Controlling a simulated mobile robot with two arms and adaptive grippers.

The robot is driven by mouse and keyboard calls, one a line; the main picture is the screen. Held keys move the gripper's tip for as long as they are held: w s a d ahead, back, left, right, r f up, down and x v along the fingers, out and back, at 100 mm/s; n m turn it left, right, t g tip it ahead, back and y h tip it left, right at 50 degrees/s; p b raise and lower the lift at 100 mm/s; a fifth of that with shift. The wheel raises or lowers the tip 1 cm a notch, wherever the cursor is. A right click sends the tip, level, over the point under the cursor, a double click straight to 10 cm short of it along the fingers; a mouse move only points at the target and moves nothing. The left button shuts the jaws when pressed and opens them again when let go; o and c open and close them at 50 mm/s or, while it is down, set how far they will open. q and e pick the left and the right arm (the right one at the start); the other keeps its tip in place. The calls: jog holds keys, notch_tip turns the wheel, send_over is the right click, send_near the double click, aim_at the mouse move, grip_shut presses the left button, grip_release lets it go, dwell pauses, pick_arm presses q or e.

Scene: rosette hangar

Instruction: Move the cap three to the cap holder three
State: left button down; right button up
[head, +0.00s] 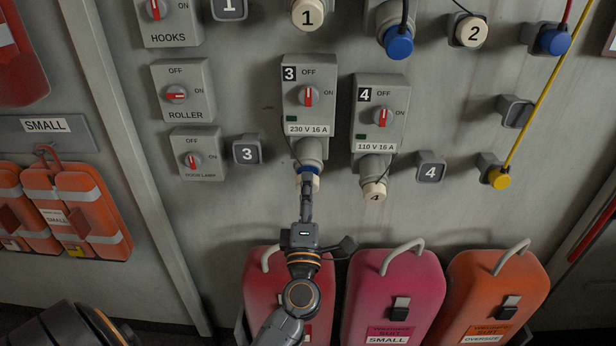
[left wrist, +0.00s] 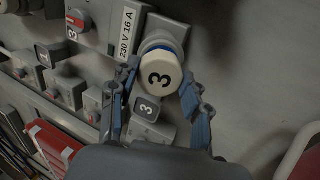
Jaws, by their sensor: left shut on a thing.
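The cap three (head: 299,181) is cream and sits at the lower end of the grey socket (head: 311,150) under the 230 V switch box marked 3. In the left wrist view the cap (left wrist: 158,73) shows its black 3, with a blue ring behind it. My left gripper (head: 307,188) is shut on the cap, one finger on each side, and hides part of it in the head view. The cap holder three (head: 247,151) is a dark grey wall piece marked 3, left of the socket, with no cap on it. My right gripper is not in view.
To the right is the 110 V box (head: 379,108) with a cream cap four (head: 374,191) at its socket. The door lamp switch (head: 195,154) is left of the holder. Red, magenta (head: 394,290) and orange (head: 497,290) suit cases stand below. Cables hang at the upper right.

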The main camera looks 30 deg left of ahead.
pick_arm(q)
jog(key=shift+b+v, duration=0.6)
jog(key=shift+v, duration=1.5)
